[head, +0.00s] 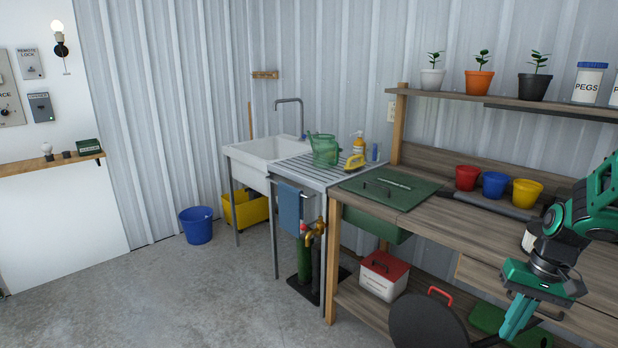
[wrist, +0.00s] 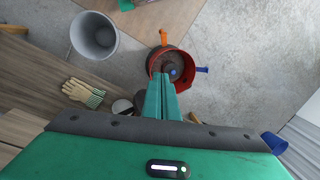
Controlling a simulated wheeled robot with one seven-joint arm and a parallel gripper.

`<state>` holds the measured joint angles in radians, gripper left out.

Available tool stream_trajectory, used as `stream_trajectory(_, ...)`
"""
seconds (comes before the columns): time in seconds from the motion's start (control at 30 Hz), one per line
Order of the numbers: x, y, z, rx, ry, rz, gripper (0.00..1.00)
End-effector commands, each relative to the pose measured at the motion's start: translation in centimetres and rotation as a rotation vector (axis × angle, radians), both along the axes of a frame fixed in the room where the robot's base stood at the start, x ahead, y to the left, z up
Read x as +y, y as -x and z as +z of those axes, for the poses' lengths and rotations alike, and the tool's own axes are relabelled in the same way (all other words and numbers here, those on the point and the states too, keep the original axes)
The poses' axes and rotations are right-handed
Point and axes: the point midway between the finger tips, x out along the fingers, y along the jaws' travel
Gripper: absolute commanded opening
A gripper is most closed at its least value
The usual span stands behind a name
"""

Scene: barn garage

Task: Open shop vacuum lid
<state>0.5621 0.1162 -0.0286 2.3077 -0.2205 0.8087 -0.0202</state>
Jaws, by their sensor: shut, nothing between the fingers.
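A round red container (wrist: 186,53) with a dark middle, which looks like the shop vacuum, is at the upper middle of the wrist view. An orange handle-like part (wrist: 164,38) stands at its far rim, and a blue part (wrist: 202,69) sticks out on the right. My gripper (wrist: 161,76) is shut and empty, its green fingertips overlapping the near side of the red container. I cannot tell whether they touch it. Whether its lid is open is unclear. In the head view my arm reaches down at the right, and I cannot clearly identify the vacuum.
The wooden workbench (head: 455,228) holds red, blue and yellow pots. A red-lidded box (head: 383,277) sits on its lower shelf. A dark disc (head: 428,322) stands at the bottom. A grey bucket (wrist: 94,36) and gloves (wrist: 83,93) lie left of the container. Concrete floor is open at left.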

Motion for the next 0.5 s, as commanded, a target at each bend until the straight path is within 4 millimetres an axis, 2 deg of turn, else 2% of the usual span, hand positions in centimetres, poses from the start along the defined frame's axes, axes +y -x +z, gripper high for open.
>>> stream_trajectory(0.03, 0.4, 1.1, 1.2, 0.000, 0.026, -0.002, 0.00)
stream_trajectory(0.2, 1.4, 5.0, 4.3, 0.011, 0.095, -0.028, 0.00)
stream_trajectory(0.5, 3.2, 12.4, 7.9, 0.008, 0.163, -0.089, 0.00)
